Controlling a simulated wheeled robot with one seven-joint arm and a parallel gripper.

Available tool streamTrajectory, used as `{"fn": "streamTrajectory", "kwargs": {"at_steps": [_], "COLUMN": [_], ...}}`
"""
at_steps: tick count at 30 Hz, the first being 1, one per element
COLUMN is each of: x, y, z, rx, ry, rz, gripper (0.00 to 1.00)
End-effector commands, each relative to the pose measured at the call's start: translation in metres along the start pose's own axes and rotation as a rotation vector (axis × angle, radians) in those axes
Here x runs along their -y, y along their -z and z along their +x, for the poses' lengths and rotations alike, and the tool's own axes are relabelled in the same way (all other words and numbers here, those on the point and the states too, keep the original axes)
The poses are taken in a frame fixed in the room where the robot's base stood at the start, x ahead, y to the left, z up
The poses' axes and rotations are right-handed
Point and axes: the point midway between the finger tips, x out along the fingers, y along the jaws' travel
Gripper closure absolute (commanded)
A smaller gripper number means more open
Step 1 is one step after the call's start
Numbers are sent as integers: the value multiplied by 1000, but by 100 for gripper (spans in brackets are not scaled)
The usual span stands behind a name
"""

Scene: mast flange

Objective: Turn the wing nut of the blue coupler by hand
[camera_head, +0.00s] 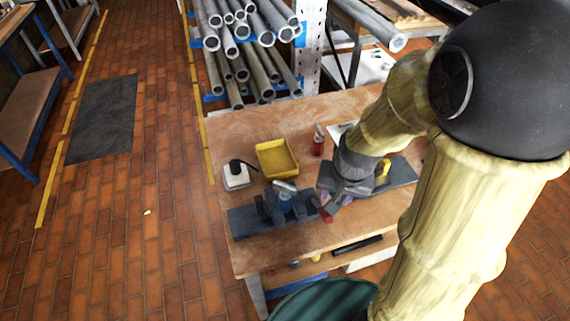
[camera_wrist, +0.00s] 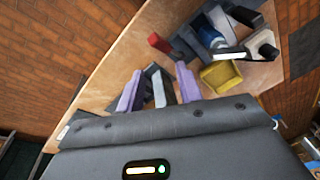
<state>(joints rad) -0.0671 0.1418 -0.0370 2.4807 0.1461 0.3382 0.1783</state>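The blue coupler (camera_head: 286,203) sits on a dark grey base (camera_head: 245,222) at the front left of the workbench, with a silvery part across its top. It also shows in the wrist view (camera_wrist: 210,37). I cannot make out its wing nut clearly. My gripper (camera_head: 335,203) is over the bench, to the right of the blue coupler and apart from it. In the wrist view its two purple fingers (camera_wrist: 158,88) are spread apart. A dark block with a pale face shows between them; I cannot tell whether it touches them. A red-ended part (camera_head: 325,214) lies between gripper and coupler.
A yellow tray (camera_head: 277,159) and a white box with a black top (camera_head: 236,176) stand behind the coupler. A red bottle (camera_head: 318,141) stands farther back. A second dark base (camera_head: 402,172) with a yellow part (camera_head: 383,171) is to the right. Racked pipes (camera_head: 240,50) rise behind the bench.

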Motion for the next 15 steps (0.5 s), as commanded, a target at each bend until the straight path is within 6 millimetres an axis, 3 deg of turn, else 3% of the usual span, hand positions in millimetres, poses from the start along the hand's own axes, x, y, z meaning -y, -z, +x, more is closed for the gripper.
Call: {"fn": "streamTrajectory", "kwargs": {"at_steps": [1, 4, 15], "x": [12, 32, 93], "y": [9, 22, 53], "z": [-13, -14, 3], "rx": [24, 62, 137], "ry": [4, 7, -73], "rz": [82, 275, 977], "gripper": [64, 64, 64]}}
